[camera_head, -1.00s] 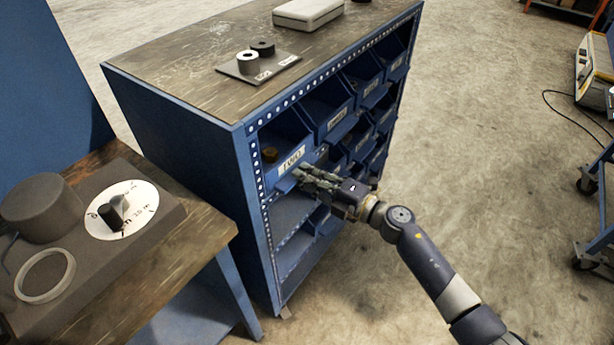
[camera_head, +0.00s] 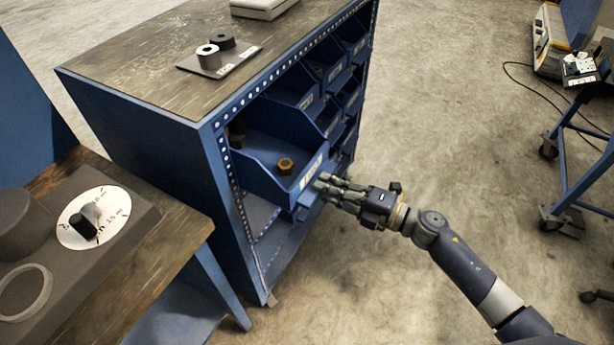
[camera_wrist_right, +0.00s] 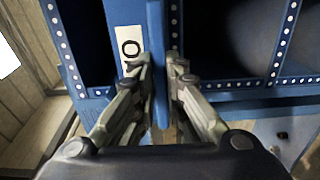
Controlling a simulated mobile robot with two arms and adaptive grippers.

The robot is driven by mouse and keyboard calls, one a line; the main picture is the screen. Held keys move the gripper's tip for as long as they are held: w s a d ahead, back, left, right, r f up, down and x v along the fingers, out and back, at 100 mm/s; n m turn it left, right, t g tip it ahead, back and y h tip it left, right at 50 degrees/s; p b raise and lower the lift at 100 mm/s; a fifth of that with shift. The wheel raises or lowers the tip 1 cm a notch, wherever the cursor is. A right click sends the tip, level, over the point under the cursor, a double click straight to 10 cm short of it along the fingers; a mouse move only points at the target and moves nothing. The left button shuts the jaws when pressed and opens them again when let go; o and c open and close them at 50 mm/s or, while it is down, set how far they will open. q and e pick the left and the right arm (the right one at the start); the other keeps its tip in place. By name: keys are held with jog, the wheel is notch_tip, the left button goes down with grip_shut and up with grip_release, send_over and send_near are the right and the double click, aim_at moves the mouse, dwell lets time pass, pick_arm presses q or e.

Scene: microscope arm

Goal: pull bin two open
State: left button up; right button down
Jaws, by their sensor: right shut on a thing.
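In the head view a blue bin (camera_head: 262,166) stands well out of the front of the blue cabinet (camera_head: 150,140), at the left end of the upper row. A brass-coloured nut (camera_head: 285,166) and a dark piece (camera_head: 237,131) lie inside it. My right gripper (camera_head: 322,187) is shut on the bin's front tab. In the right wrist view the two fingers (camera_wrist_right: 162,85) stand on either side of a thin blue upright part, next to the white label (camera_wrist_right: 130,48). My left gripper is not in view.
Several other bins (camera_head: 322,66) sit in the cabinet. On its top are a dark plate (camera_head: 225,65) with two round pieces and a pale box. A wooden bench (camera_head: 170,235) with a dial is at the left. Floor in front is clear; a blue cart (camera_head: 580,150) stands at the right.

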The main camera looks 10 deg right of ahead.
jog(key=shift+v, duration=1.55)
jog(key=c, duration=1.6)
grip_release()
jog(key=shift+c, duration=0.2)
jog(key=v, duration=1.2)
